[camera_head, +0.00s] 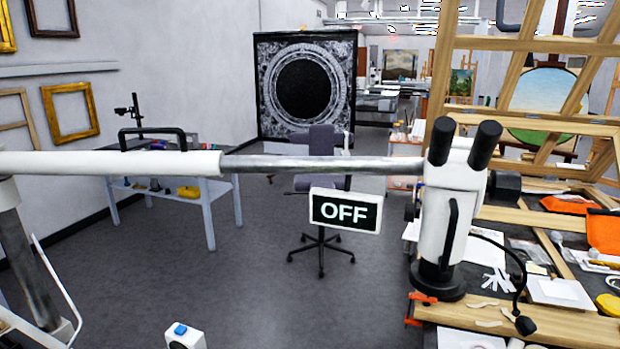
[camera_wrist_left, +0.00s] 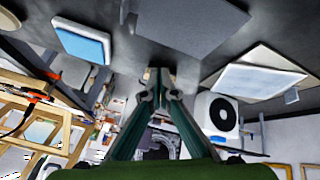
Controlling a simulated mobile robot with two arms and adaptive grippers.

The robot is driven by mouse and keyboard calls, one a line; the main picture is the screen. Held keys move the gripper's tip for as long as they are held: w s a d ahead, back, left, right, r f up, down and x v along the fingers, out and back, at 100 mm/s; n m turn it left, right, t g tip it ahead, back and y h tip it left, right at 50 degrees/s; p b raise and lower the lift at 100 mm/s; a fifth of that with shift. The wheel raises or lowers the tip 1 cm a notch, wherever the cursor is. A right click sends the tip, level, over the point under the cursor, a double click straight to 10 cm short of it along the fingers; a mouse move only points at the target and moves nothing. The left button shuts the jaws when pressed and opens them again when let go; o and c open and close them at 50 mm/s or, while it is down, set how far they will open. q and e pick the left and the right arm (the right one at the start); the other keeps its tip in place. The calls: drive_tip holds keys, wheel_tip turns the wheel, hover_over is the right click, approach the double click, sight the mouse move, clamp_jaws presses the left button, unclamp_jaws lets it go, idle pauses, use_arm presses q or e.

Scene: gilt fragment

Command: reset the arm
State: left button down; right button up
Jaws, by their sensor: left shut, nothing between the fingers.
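My left gripper (camera_wrist_left: 158,78) shows in the left wrist view, where its two dark green fingers meet at the tips with nothing between them. It is not visible in the head view. My right gripper is in neither view. In the head view a long white and metal boom arm (camera_head: 320,164) runs level across the picture. It carries a white microscope (camera_head: 449,205) with black eyepieces at its right end. A black "OFF" sign (camera_head: 345,211) in a white frame shows just below the boom.
A workbench (camera_head: 462,312) with papers and tools fills the right side, under a large wooden stretcher frame (camera_head: 520,128). An office chair (camera_head: 322,185) stands mid-room. A blue-grey table (camera_head: 205,186) stands at left.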

use_arm(q)
drive_tip(key=s+d, duration=0.1)
drive_tip(key=s, duration=0.3)
drive_tip(key=s+d+f+m, duration=0.1)
drive_tip(key=s, duration=0.3)
drive_tip(key=s+d+f+m+g, duration=0.1)
drive_tip(key=s, duration=0.3)
drive_tip(key=shift+s+d+f, duration=0.1)
drive_tip(key=shift+d+f, duration=0.05)
drive_tip(key=s+a+r+m+g+y, duration=0.1)
drive_tip(key=s, duration=0.7)
drive_tip(key=s+a+r+g+y, duration=0.1)
drive_tip(key=s+a, duration=0.1)
drive_tip(key=s, duration=0.5)
wheel_tip(320, 180, down, 29)
drive_tip(key=s+g+b, duration=0.1)
drive_tip(key=b, duration=0.3)
drive_tip(key=s+a+f+b, duration=0.1)
drive_tip(key=s+f+b, duration=0.1)
drive_tip(key=s+f, duration=0.6)
drive_tip(key=s+a+f+g+b, duration=0.1)
drive_tip(key=s+f+b, duration=0.1)
drive_tip(key=s+f, duration=0.7)
wheel_tip(320, 180, down, 4)
drive_tip(key=shift+s+a+f+m, duration=0.2)
drive_tip(key=shift+a+m, duration=0.15)
drive_tip(key=shift+m, duration=0.05)
